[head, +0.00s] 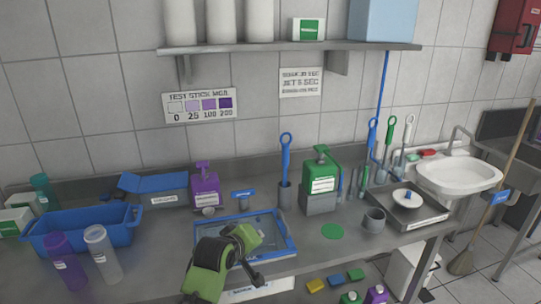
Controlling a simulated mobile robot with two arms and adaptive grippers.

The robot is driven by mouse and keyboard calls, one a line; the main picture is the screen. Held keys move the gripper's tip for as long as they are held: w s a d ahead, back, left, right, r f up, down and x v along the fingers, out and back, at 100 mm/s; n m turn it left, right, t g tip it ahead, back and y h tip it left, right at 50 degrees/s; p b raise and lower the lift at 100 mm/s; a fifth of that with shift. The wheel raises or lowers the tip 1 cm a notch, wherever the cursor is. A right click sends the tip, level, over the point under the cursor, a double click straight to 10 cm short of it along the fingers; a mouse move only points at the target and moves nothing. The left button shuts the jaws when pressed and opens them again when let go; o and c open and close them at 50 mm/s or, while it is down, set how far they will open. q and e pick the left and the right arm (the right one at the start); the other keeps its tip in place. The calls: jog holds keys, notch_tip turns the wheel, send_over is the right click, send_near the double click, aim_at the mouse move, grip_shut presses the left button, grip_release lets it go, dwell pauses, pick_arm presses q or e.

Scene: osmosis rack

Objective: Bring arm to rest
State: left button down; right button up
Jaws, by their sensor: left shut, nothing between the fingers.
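My left arm, green and black, comes in at the bottom middle of the head view. Its gripper (255,277) is shut and empty, over the front edge of the counter. The arm covers part of a blue-rimmed tray (287,235) lying on the counter. My right gripper is not in view.
Purple (205,188) and green (321,180) dispensers stand at the back. A grey cup (374,220), a scale (408,211) and a sink (458,178) are at the right. A shelf (290,47) hangs above.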

pick_arm(q)
jog(key=s+a+f+m+g+y, duration=0.1)
jog(key=s+a+f, duration=0.25)
jog(key=s, duration=0.35)
jog(key=s+a+f+m+g, duration=0.1)
jog(key=s+a+f+m, duration=0.15)
jog(key=s+f, duration=0.35)
jog(key=s+a+f+g+y, duration=0.1)
jog(key=s+a+f, duration=0.2)
jog(key=s, duration=0.5)
jog(key=s+a+f+m+g+y, duration=0.15)
jog(key=s+a, duration=0.25)
jog(key=s, duration=0.7)
jog(key=s+a+m+g, duration=0.3)
jog(key=s, duration=0.8)
notch_tip(320, 180, down, 27)
jog(key=s+b, duration=0.1)
jog(key=s+a+f+g+b, duration=0.1)
jog(key=s+a+f+g, duration=0.1)
jog(key=s+f, duration=1.5)
jog(key=shift+s+a+f+m, duration=0.35)
jog(key=shift+a+f+m, duration=0.05)
jog(key=shift+a+f, duration=0.1)
